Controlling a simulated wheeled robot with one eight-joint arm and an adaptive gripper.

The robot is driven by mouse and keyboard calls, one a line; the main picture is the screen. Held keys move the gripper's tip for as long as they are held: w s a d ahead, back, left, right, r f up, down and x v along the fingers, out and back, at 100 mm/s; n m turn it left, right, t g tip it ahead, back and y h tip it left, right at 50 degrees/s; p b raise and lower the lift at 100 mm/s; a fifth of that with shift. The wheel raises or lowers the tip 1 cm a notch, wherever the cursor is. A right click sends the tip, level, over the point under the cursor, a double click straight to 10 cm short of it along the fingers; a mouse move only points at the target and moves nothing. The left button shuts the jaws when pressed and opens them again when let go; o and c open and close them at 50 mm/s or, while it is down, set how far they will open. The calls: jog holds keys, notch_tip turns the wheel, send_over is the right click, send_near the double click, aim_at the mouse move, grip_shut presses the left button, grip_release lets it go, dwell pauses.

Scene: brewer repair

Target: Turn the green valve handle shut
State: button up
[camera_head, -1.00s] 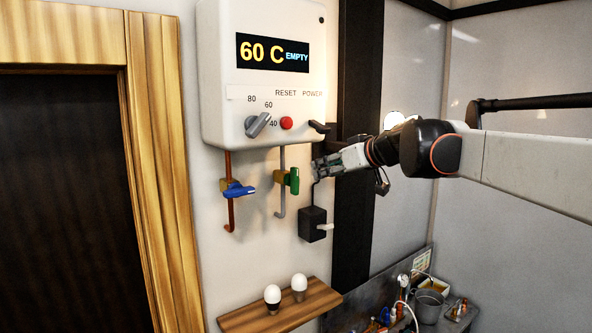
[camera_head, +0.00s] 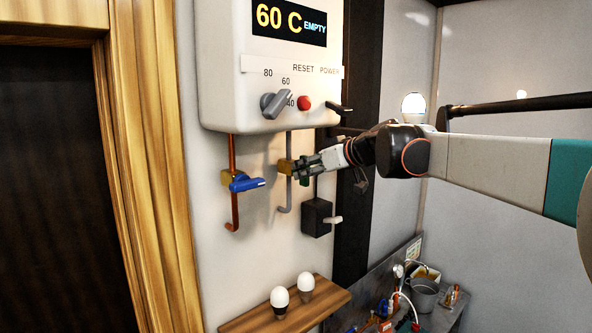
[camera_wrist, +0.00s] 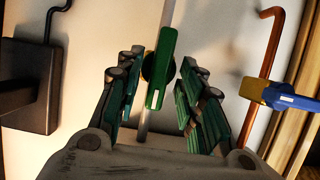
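The green valve handle (camera_wrist: 161,68) stands between the two fingers of my gripper (camera_wrist: 158,62) in the wrist view, lengthwise roughly along its thin grey pipe. The fingers are spread, with a visible gap on each side of the handle. In the head view my gripper (camera_head: 304,171) is at the valve and hides most of the green handle (camera_head: 304,181). The brass valve body (camera_head: 284,167) shows just left of the fingers.
A blue valve handle (camera_head: 246,183) on a copper pipe (camera_head: 232,152) is close to the left. A black switch box (camera_head: 316,215) hangs below right. The brewer (camera_head: 225,90) is above, reading 60 C EMPTY. A wooden shelf (camera_head: 250,322) holds two bulbs below.

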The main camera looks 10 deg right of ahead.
jog(key=shift+s+d+r, duration=0.1)
jog(key=shift+s+d, duration=0.05)
jog(key=shift+d, duration=0.1)
jog(key=shift+a, duration=0.1)
grip_shut()
jog(key=m+y+b, duration=0.2)
jog(key=m, duration=0.2)
jog(key=d+f+m+y+b, duration=0.1)
jog(key=m+y+b, duration=0.2)
jog(key=m, duration=0.1)
jog(key=w+m+g+y+b, duration=0.1)
jog(key=m+y+b, duration=0.1)
jog(key=m, duration=0.3)
jog(key=shift+d+f+b, duration=0.15)
jog(key=shift+f+b, duration=0.15)
jog(key=shift+b, duration=0.25)
jog(key=shift+m+y, duration=0.3)
dwell(0.4)
grip_release()
